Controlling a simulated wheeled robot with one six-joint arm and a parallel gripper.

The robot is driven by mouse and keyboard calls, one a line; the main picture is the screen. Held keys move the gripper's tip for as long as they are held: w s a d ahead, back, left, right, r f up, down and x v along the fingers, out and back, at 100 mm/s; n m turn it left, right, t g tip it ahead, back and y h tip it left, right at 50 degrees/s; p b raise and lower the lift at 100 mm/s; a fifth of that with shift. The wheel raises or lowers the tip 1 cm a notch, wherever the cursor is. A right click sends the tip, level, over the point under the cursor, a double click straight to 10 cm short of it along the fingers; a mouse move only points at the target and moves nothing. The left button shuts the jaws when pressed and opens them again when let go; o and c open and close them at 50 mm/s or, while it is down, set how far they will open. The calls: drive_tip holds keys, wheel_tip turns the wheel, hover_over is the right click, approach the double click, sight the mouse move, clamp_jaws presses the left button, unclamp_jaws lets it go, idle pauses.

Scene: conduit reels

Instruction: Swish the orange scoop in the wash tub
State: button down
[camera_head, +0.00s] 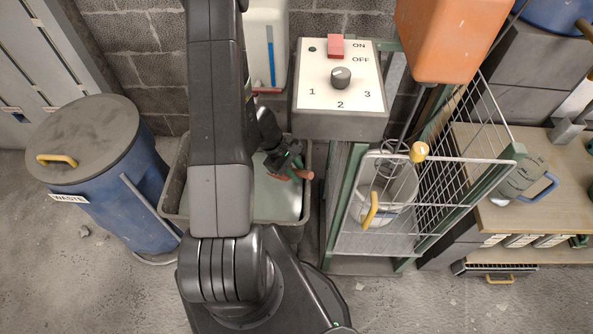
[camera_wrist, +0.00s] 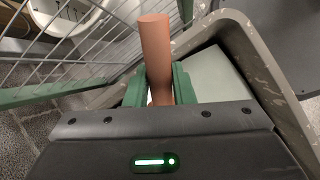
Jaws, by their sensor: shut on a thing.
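My gripper (camera_head: 287,165) is over the right part of the wash tub (camera_head: 173,190), a grey tub with pale greenish water in it. It is shut on the orange scoop (camera_head: 304,174), of which the handle shows on the right side of the gripper. In the wrist view the scoop's orange handle (camera_wrist: 156,45) stands up between the green fingers (camera_wrist: 158,88). The tub's rim (camera_wrist: 263,60) runs along the right in the wrist view. The scoop's bowl is hidden, so I cannot tell whether it touches the water. My arm covers the middle of the tub.
A blue waste drum (camera_head: 126,215) stands left of the tub. A control box (camera_head: 340,122) with a red switch and a knob is behind right. A wire cage (camera_head: 470,165) with a yellow-handled gate and a bucket (camera_head: 395,190) stands right. A workbench (camera_head: 545,215) is farther right.

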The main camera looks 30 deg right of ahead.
wheel_tip(320, 180, down, 13)
drive_tip(key=b, duration=1.3)
drive_tip(key=shift+s+b, duration=0.15)
drive_tip(key=shift+b, duration=0.25)
drive_tip(key=shift+a, duration=0.1)
